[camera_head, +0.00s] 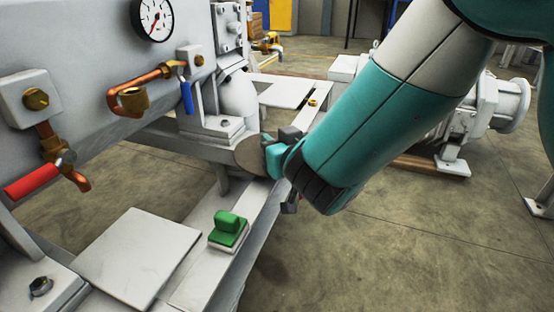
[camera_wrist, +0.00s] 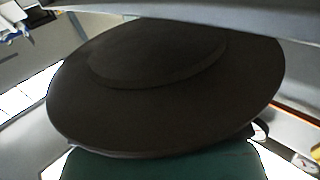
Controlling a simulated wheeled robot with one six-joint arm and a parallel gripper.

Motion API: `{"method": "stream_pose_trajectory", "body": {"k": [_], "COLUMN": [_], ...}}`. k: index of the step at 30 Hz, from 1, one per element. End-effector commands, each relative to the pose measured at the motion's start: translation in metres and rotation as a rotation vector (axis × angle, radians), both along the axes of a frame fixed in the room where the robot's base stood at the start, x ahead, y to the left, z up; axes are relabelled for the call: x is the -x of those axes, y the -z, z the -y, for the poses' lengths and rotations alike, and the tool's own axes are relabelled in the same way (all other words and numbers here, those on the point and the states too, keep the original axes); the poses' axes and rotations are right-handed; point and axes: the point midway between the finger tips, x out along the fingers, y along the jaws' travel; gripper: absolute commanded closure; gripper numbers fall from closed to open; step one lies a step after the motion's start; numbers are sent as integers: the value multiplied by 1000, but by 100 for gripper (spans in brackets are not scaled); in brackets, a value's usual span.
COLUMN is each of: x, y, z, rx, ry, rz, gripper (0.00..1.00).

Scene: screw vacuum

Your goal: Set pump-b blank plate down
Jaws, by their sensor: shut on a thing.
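The blank plate (camera_head: 249,155) is a round greyish-tan disc, tilted on edge at the end of my gripper (camera_head: 278,150) in the head view. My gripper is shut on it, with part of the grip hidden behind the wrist. The plate is close to the grey frame rail under the machine; I cannot tell whether it touches anything. In the wrist view the blank plate (camera_wrist: 165,85) is a large dark disc with a raised round centre, filling most of the picture. A teal part of my gripper shows below it.
A green-handled block (camera_head: 228,230) sits on the light rail at the front. A white square plate (camera_head: 135,255) lies left of it. A red-handled valve (camera_head: 35,182), a blue-handled valve (camera_head: 187,98) and a gauge (camera_head: 153,19) are on the machine. Open floor lies right.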

Motion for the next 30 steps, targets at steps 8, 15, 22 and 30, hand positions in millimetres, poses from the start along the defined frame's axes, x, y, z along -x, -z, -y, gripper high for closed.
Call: {"method": "stream_pose_trajectory", "body": {"k": [8,15,22,30], "x": [0,0,0,4], "y": [22,26,25,23], "z": [0,0,0,1], "rx": [-1,0,0,3], "ry": [-1,0,0,-1], "rz": [3,0,-1,-1], "gripper": [100,70,46,46]}}
